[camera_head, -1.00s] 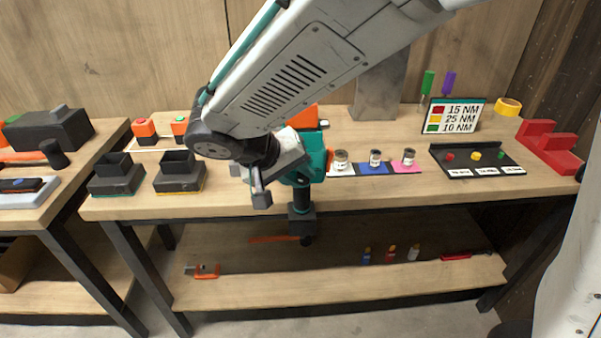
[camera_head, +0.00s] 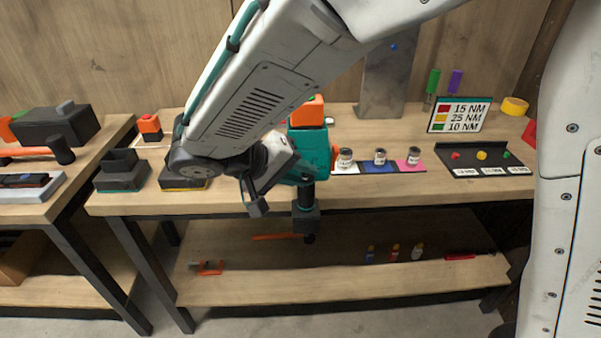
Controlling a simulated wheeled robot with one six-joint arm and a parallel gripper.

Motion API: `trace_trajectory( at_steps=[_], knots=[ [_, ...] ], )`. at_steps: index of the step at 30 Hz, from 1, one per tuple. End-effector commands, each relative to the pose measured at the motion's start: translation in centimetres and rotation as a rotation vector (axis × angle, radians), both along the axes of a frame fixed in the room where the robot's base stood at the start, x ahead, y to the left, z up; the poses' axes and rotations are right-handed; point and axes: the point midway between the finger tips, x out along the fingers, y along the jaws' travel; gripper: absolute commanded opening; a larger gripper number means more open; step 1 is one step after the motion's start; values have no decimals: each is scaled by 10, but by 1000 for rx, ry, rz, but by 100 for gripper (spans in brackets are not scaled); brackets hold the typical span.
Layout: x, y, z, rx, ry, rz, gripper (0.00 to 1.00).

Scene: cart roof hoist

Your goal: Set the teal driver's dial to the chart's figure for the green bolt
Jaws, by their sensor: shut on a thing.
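The teal driver (camera_head: 319,152) is upright near the front edge of the bench, its dark grip and black foot (camera_head: 306,221) hanging in front of the edge. My gripper (camera_head: 282,190) is at its left side, shut on it; the fingertips are partly hidden. I cannot make out the dial or its setting. The chart (camera_head: 458,115) stands at the back right: red 15 NM, yellow 25 NM, green 10 NM. The green bolt (camera_head: 506,154) sits at the right of a black tray (camera_head: 470,172), beside the yellow (camera_head: 482,155) and red ones (camera_head: 456,156).
Several small jars (camera_head: 380,157) stand on coloured pads right of the driver. Black holders (camera_head: 122,171) stand to the left. A grey metal plate (camera_head: 385,75) rises behind. A lower shelf (camera_head: 340,287) holds small bottles and clamps. My own white body part covers the right side.

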Motion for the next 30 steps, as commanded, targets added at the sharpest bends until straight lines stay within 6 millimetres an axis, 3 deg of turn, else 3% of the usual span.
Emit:
trace_trajectory(
  at_steps=[1, 2, 4, 14, 30],
  knots=[
    [0, 0, 0, 0, 1, 1, 1],
    [0, 0, 0, 0, 1, 1, 29],
    [0, 0, 0, 0, 1, 1, 46],
    [-1, 3, 2, 1, 0, 1, 46],
    [-27, 56, 44, 1, 0, 1, 46]
  ],
)
